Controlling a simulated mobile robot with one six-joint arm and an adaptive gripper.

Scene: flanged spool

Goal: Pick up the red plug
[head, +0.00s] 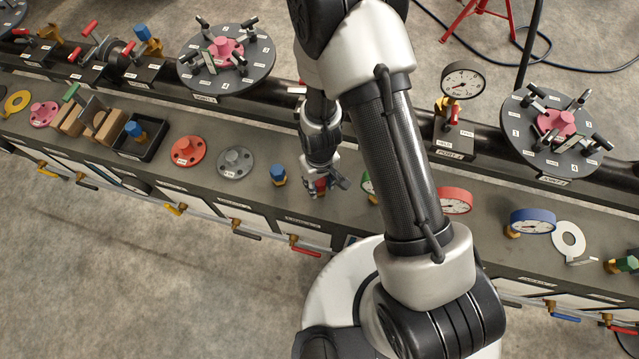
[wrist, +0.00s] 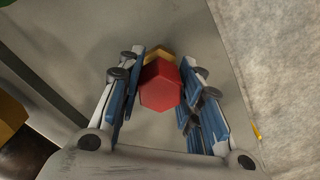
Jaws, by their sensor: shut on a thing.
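The red plug (wrist: 160,88) has a hexagonal red head and a brass-coloured part (wrist: 158,55) beyond it. In the wrist view it sits between the two blue-padded fingers of my gripper (wrist: 160,90), which is shut on it. In the head view my gripper (head: 320,186) is low over the grey bench, right of a blue plug (head: 278,175). Only a little red shows there between the fingers. I cannot tell whether the plug touches the bench.
A grey flange (head: 236,162) and a red flange (head: 188,151) lie to the left. A red gauge (head: 455,200) and a blue gauge (head: 533,221) are to the right. A black pipe with round valve plates (head: 226,62) runs behind. The bench's front edge is close to my gripper.

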